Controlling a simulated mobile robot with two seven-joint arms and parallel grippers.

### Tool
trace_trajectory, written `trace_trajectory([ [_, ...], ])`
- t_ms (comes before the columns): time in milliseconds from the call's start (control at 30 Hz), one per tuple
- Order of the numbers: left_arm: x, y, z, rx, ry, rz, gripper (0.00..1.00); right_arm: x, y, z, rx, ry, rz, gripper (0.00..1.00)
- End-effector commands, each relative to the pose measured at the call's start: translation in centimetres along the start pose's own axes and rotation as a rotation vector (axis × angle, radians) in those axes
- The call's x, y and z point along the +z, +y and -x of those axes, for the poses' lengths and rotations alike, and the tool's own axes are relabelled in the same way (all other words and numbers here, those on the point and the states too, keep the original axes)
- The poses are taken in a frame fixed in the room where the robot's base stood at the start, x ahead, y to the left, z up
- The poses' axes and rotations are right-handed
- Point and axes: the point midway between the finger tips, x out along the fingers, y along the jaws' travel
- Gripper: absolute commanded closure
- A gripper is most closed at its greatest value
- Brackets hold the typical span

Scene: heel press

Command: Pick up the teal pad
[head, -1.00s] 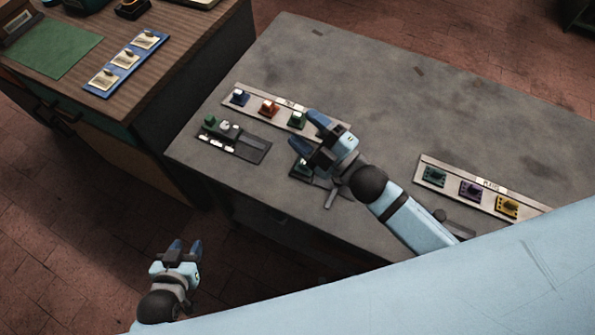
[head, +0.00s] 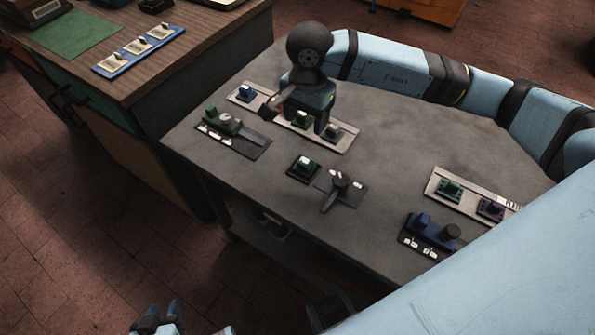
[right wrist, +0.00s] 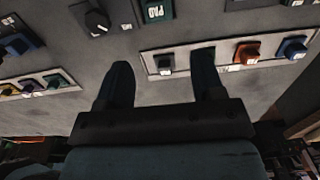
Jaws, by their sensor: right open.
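A teal-green block marked PAD (right wrist: 155,10) shows at the top edge of the right wrist view. In the head view it appears as the teal-green block (head: 304,163) on a small dark base near the table's front. A green block (head: 301,119) and a grey block (head: 333,130) sit on the back rail. My left gripper (head: 163,312) is open and empty, low at the front, partly cut off.
A dark knobbed fixture (head: 340,187) stands beside the teal-green block. Another fixture (head: 232,135) is left of it. The plate rail (head: 474,202) and a blue fixture (head: 430,235) are at right. A side desk (head: 195,40) stands at back left. The table middle is clear.

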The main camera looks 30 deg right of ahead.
Motion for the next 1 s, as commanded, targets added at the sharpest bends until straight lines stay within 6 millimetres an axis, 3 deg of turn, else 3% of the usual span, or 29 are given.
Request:
trace_trajectory([
  [133, -0.2, -0.1, -0.1, 0.0, 0.005, -0.004, 0.6, -0.6, 0.2, -1.3, 0.01, 0.028, 0.004, 0.38],
  [433, -0.3, -0.5, 0.0, -0.001, 0.007, -0.018, 0.6, -0.6, 0.1, -7.0, 0.007, 0.022, 0.002, 0.38],
  [767, -0.3, -0.4, 0.1, -0.001, 0.005, -0.017, 0.6, -0.4, 0.3, -9.3, 0.007, 0.021, 0.003, 0.38],
  [1000, -0.3, -0.1, 0.2, -0.001, 0.004, -0.008, 0.6, -0.1, 0.7, -12.8, 0.007, 0.02, 0.002, 0.38],
])
